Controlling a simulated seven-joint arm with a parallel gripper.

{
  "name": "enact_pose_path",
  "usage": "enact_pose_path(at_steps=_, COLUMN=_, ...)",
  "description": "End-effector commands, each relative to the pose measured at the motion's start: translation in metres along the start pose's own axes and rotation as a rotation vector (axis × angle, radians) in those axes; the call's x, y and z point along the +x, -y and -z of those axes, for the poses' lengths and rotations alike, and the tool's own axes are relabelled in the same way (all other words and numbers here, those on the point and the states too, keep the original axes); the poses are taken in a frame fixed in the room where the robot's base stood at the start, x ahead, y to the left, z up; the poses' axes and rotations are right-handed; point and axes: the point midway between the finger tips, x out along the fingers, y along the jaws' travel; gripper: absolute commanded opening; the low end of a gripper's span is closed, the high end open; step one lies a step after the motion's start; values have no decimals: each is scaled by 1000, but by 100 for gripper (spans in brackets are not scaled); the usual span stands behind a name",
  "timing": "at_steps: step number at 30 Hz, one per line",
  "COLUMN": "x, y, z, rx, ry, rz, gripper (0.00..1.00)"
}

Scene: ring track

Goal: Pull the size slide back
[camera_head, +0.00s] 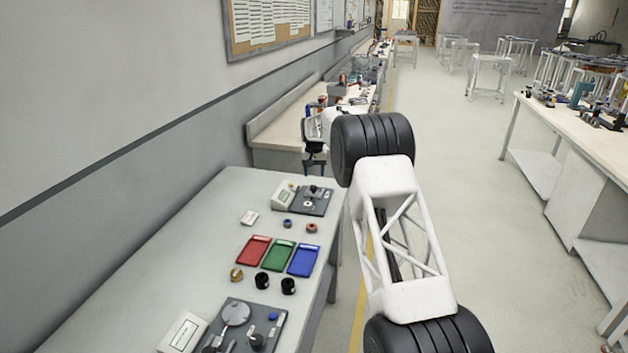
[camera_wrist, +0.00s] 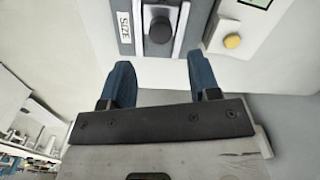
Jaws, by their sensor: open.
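The size slide (camera_wrist: 160,28) shows at the top of the wrist view. It is a black knob in a light slot, next to a label reading SIZE (camera_wrist: 125,33). My gripper (camera_wrist: 160,72) is open, with its two blue fingers apart and nothing between them. The knob lies just beyond the gap between the fingertips, and I see no contact. In the head view my gripper (camera_head: 314,170) is above the far grey device (camera_head: 318,208) on the table. The slide itself is too small to make out there.
A white housing with a yellow button (camera_wrist: 232,41) sits right of the slide. On the table are red (camera_head: 253,251), green (camera_head: 277,256) and blue (camera_head: 303,261) trays, several small rings, and a nearer grey device (camera_head: 266,327). The wall runs along the left.

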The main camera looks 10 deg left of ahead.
Motion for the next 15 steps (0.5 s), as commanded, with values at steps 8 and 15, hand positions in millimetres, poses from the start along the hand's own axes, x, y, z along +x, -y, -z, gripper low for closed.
enact_pose_path(at_steps=8, x=-15, y=0, z=0, rx=0, ry=1, rz=0, gripper=56)
enact_pose_path(at_steps=15, x=-16, y=0, z=0, rx=0, ry=1, rz=0, gripper=56)
